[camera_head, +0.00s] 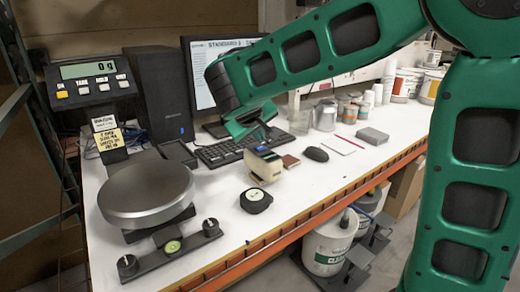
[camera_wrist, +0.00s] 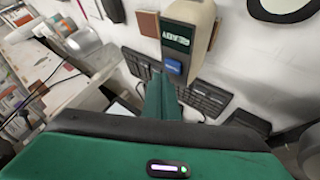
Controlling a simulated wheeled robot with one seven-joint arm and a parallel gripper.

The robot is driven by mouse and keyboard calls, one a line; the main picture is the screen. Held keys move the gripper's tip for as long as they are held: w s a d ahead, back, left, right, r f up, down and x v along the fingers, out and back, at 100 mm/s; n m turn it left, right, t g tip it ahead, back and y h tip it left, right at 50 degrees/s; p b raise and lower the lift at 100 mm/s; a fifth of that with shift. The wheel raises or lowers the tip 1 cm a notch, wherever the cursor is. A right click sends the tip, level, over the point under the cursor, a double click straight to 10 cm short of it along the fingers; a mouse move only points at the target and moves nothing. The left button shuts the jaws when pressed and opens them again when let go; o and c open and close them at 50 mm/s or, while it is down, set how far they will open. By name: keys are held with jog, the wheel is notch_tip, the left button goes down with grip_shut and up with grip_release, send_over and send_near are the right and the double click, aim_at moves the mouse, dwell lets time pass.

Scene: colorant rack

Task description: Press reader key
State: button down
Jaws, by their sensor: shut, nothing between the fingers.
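The reader (camera_head: 262,167) is a cream-coloured handheld device with a dark top face, on the white bench in front of the keyboard. In the wrist view the reader (camera_wrist: 205,15) shows a small lit green display (camera_wrist: 177,38) and a blue key (camera_wrist: 172,66) below it. My gripper (camera_head: 262,138) is above the reader's far end, pointing down. In the wrist view my gripper's green fingers (camera_wrist: 162,82) are together and empty, with their tips close beside the blue key. I cannot tell whether they touch it.
A round black object (camera_head: 256,200) lies just in front of the reader. A brown block (camera_head: 291,161) and a mouse (camera_head: 316,154) are to its right. The keyboard (camera_head: 222,152) is behind. A scale with a round plate (camera_head: 147,190) stands at left. The bench's orange front edge (camera_head: 300,222) is near.

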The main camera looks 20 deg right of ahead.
aim_at(259, 150)
jog(key=shift+f, duration=0.15)
dwell(0.5)
jog(key=shift+s+f, duration=0.15)
jog(key=shift+f, duration=0.1)
jog(key=shift+f, duration=0.35)
dwell(0.7)
jog(key=shift+r, duration=0.8)
jog(key=shift+r, duration=2.55)
